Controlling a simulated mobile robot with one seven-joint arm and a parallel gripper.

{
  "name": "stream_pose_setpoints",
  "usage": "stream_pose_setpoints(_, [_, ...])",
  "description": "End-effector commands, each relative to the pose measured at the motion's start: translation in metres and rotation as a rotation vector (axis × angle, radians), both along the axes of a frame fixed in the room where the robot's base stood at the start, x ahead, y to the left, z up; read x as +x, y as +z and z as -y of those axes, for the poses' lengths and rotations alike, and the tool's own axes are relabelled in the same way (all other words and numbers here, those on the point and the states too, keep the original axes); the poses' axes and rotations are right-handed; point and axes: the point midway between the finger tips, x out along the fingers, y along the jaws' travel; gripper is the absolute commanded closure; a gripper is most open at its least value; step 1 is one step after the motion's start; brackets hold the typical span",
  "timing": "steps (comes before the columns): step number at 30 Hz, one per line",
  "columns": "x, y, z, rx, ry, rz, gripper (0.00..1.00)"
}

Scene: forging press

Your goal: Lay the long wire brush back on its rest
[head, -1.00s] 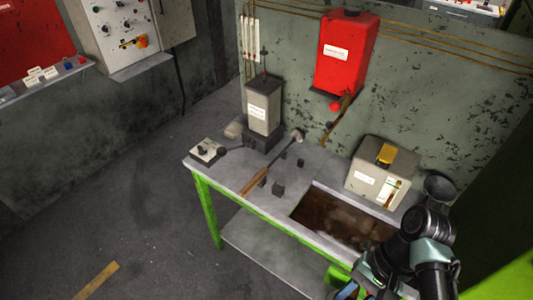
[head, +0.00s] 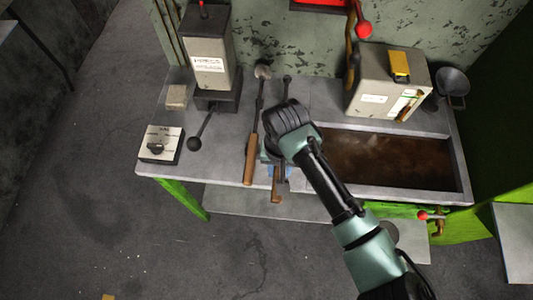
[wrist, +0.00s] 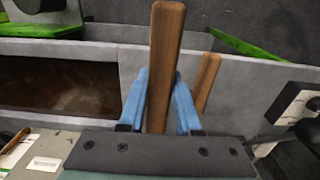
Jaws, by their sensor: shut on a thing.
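My gripper (wrist: 160,76) is shut on a wooden handle, which I take for the long wire brush (wrist: 166,35), with one blue finger on each side. In the head view my gripper (head: 277,170) is over the bench's front part, left of the sunken basin. The handle end of the brush (head: 276,190) shows below it, near the front edge. A thin dark shaft (head: 286,92) runs toward the wall beyond my wrist, seemingly the same tool. My wrist hides its middle. The rest is hidden, and I cannot tell whether the brush touches it.
Another wooden-handled tool (head: 250,160) with a round head lies close on the left, nearly parallel. A dial box (head: 161,145) and a dark ball-ended lever (head: 196,143) are further left. The brown basin (head: 390,160) and a grey box (head: 385,85) are on the right.

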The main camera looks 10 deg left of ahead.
Motion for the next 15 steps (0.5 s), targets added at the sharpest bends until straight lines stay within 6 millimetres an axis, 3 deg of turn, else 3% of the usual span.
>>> stream_pose_setpoints(15, [0.040, -0.030, 0.000, -0.003, 0.002, 0.005, 1.00])
